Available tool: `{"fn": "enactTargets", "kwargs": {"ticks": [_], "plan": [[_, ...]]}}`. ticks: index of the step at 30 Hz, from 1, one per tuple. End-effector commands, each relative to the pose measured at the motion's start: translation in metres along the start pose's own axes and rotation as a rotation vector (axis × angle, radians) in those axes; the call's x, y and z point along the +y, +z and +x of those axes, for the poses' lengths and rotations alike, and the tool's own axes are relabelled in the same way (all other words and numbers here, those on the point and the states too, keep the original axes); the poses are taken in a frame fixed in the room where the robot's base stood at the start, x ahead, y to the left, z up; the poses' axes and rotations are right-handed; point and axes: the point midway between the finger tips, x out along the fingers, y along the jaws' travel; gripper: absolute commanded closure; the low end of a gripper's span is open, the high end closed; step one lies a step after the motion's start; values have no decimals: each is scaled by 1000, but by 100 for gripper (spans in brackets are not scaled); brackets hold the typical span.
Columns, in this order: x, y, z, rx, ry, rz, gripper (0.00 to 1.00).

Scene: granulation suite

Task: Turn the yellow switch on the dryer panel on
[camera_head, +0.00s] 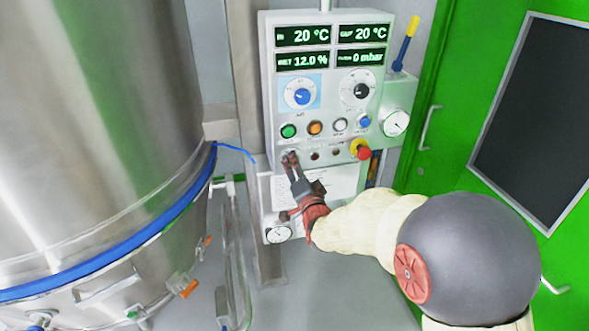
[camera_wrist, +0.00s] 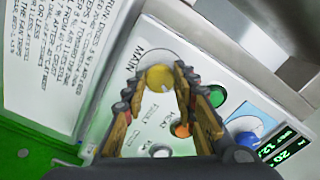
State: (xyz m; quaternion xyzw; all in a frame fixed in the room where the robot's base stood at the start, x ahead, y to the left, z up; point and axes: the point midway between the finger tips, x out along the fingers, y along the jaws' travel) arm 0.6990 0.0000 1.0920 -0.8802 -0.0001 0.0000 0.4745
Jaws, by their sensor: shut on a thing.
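The dryer panel (camera_head: 328,112) is a pale box with green readouts, dials and buttons. In the wrist view, the yellow switch (camera_wrist: 158,78) is a round knob with a small white mark, beside the printed word MAIN. My gripper (camera_wrist: 152,86) has its two fingers on either side of this knob and is shut on it. In the head view, my gripper (camera_head: 290,158) meets the lower left of the panel, below the green button (camera_head: 288,131). There the fingers hide most of the switch.
A red emergency button on a yellow base (camera_head: 360,149) sits right of my gripper. An orange button (camera_head: 315,128) and gauge (camera_head: 396,122) are nearby. A large steel vessel (camera_head: 100,120) stands left, and a green door (camera_head: 480,100) right. Grey floor (camera_head: 340,285) is clear below.

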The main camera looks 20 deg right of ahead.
Motion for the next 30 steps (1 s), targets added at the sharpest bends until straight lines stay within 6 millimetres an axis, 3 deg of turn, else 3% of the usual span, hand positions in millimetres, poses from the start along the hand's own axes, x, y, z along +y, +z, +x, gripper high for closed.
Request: {"fn": "enactTargets", "kwargs": {"ticks": [15,16,25,30], "plan": [[0,0,0,0,1,22,97],[0,0,0,0,1,22,72],[0,0,0,0,1,21,55],[0,0,0,0,0,21,53]]}}
